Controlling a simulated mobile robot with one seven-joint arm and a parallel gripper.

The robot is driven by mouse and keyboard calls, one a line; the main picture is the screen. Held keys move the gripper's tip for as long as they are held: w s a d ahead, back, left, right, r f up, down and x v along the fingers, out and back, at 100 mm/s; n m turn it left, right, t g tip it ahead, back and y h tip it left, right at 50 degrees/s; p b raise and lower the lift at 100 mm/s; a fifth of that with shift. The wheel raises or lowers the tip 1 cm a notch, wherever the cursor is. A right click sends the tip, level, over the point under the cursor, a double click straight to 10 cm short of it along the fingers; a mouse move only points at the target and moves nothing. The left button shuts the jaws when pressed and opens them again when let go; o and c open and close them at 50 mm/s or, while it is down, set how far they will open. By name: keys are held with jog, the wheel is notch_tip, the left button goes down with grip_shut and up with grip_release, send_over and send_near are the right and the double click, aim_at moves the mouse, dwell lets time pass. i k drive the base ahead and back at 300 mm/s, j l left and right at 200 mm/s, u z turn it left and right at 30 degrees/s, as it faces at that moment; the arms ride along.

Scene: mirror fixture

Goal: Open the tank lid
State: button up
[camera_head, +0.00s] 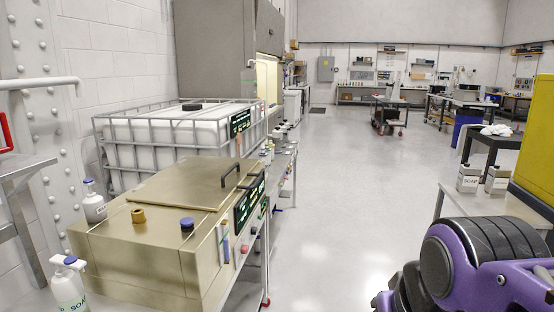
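A brass-coloured box-shaped tank (130,265) stands on a bench at the lower left in the head view. Its flat lid (185,185) lies shut on top, with a black bar handle (231,176) near the right edge. Behind it is a white caged tank (165,132) with a black round cap (192,107). I cannot tell for certain which tank the task means. A purple and black part of my arm shows at the lower right, well apart from both tanks. My gripper is not in view.
A blue-capped bottle (94,203) and a soap pump bottle (68,285) stand beside the brass tank. A brass fitting (138,215) and a blue-topped knob (187,225) sit on its top. Soap bottles (468,179) stand on the right table. The middle floor (330,190) is clear.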

aim_at(203, 182)
jog(key=i+z, duration=0.25)
jog(key=i, duration=0.9)
jog(key=i+l+u, duration=0.1)
jog(key=i+u, duration=0.3)
jog(key=i+l+u, duration=0.25)
jog(key=i+u, duration=0.15)
jog(key=i+l+u, duration=0.2)
jog(key=u, duration=0.3)
jog(key=i+l+u, duration=0.25)
jog(key=u, duration=0.25)
jog(key=l, duration=0.1)
